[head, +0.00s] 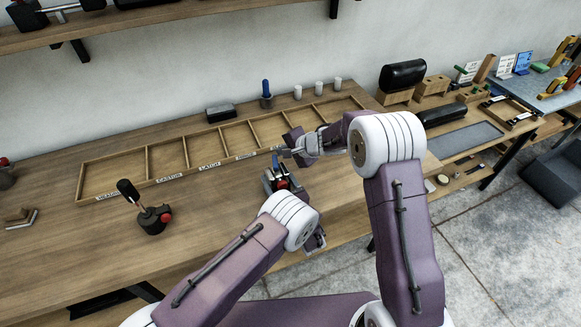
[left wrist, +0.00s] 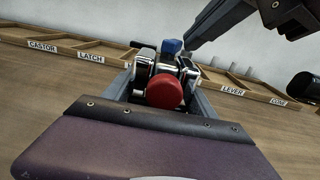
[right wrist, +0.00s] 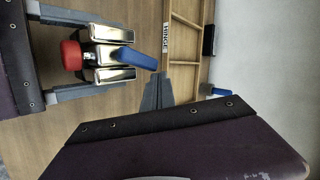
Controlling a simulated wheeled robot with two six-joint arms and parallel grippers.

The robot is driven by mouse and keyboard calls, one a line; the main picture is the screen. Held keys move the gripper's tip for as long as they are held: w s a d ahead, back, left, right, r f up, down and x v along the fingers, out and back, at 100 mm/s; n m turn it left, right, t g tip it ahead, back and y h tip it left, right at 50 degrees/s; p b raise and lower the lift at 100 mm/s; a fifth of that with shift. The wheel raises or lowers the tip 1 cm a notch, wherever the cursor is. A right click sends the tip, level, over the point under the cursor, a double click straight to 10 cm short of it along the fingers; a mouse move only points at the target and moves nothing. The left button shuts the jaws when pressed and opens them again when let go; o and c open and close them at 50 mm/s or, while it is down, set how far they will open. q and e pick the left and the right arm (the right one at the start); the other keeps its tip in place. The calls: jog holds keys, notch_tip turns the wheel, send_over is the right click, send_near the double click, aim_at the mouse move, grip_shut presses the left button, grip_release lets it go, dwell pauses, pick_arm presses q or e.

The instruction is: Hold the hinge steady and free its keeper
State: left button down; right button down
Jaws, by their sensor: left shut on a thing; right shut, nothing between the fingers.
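The hinge (head: 281,185) has chrome plates, a red knob and a blue piece, and is above the bench. My left gripper (left wrist: 163,92) is shut on it, one finger on each side. In the right wrist view the hinge (right wrist: 112,75) lies between the left fingers, with its blue piece (right wrist: 124,57) pointing at my right fingertips. My right gripper (right wrist: 157,78) is shut and empty, its tips close to the blue end; I cannot tell whether they touch. I cannot tell which part is the keeper. In the head view the right gripper (head: 284,152) is just above the hinge.
A labelled wooden tray (head: 130,187) with several empty compartments lies behind. A black-knobbed device with a red button (head: 153,217) stands at left. A blue-handled tool (head: 266,95), white cylinders (head: 319,89) and a black block (head: 220,113) stand behind the tray. The left bench is mostly clear.

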dwell(0.7)
jog(key=shift+s+a, duration=0.4)
jog(key=shift+s, duration=0.3)
pick_arm(q)
jog(key=shift+c, duration=1)
grip_release()
pick_arm(e)
jog(key=v, duration=1.2)
jog(key=shift+a, duration=0.1)
